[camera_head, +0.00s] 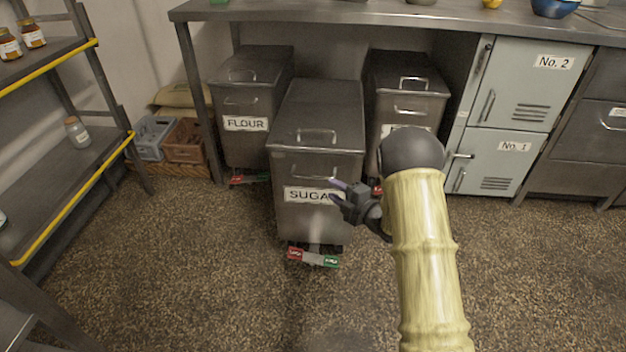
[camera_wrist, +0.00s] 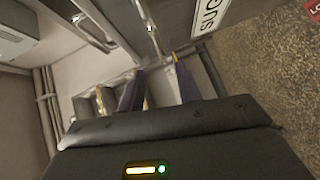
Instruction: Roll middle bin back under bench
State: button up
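The middle bin (camera_head: 318,118) is a steel bin with a SUGAR label (camera_head: 308,195). It stands upright on the floor, forward of the bins on either side, with its front clear of the bench (camera_head: 300,12). It has a lid handle and a front bar handle (camera_head: 305,172). Red and green pedals (camera_head: 313,257) show at its base. My gripper (camera_head: 336,191) is open at the right part of the bin's front, by the label and below the handle. In the wrist view its two purple fingers (camera_wrist: 160,87) are apart with nothing visible between them. I cannot tell whether it touches the bin.
The FLOUR bin (camera_head: 246,90) stands back left, and another bin (camera_head: 405,75) back right, partly hidden by my arm. Grey lockers (camera_head: 515,110) stand to the right. A shelf rack (camera_head: 75,150) and crates (camera_head: 185,142) are at left. The front floor is clear.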

aim_at(313, 177)
jog(key=shift+b+x, duration=1.5)
jog(key=shift+x, duration=3.75)
grip_shut()
